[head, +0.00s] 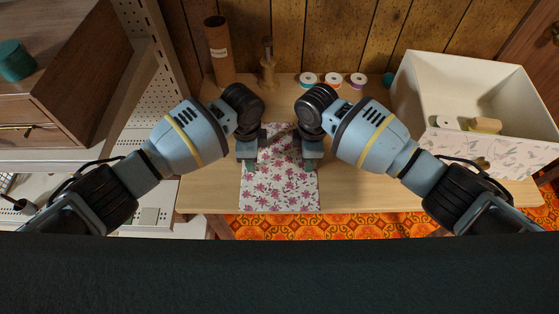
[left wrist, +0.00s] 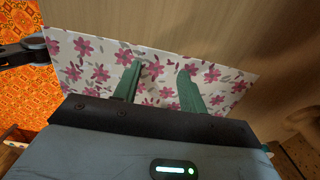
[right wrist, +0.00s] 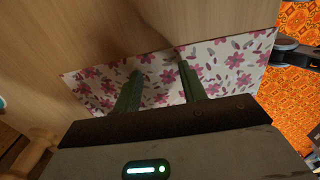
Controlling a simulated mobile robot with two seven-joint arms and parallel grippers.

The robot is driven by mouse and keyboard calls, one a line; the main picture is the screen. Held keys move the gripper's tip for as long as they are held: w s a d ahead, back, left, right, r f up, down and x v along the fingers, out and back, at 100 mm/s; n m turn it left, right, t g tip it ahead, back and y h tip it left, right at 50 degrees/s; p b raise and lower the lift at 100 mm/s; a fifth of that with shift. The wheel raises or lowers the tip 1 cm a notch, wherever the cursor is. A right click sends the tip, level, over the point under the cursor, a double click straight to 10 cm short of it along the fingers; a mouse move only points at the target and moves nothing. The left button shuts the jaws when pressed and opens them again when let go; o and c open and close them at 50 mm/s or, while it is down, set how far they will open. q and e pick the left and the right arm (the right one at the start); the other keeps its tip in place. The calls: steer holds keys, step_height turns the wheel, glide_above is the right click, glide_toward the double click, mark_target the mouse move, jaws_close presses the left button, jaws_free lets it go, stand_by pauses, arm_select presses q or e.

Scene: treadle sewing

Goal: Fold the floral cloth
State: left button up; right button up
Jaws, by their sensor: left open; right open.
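The floral cloth (head: 280,190), white with pink flowers, lies flat on the wooden table, its near edge close to the table's front edge. My left gripper (head: 248,168) is over the cloth's left edge and my right gripper (head: 309,164) is over its right edge. The cloth also shows under the open green fingers in the left wrist view (left wrist: 90,62) and in the right wrist view (right wrist: 230,62). Both grippers are open with nothing clearly held. Whether the fingertips touch the cloth I cannot tell. My grippers and arms hide parts of its sides.
A white floral bin (head: 480,150) with a few items inside stands on the table's right. A cardboard tube (head: 219,50), a wooden stand (head: 267,70) and thread spools (head: 332,79) stand at the back. A shelf unit (head: 150,110) borders the left. The bare table (head: 390,200) is clear right of the cloth.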

arm_select(q)
steer(key=shift+f, duration=0.2)
arm_select(e)
steer(key=shift+f, duration=0.2)
arm_select(q)
steer(key=shift+s, duration=0.1)
jaws_close()
arm_select(e)
steer(key=shift+s, duration=0.15)
jaws_close()
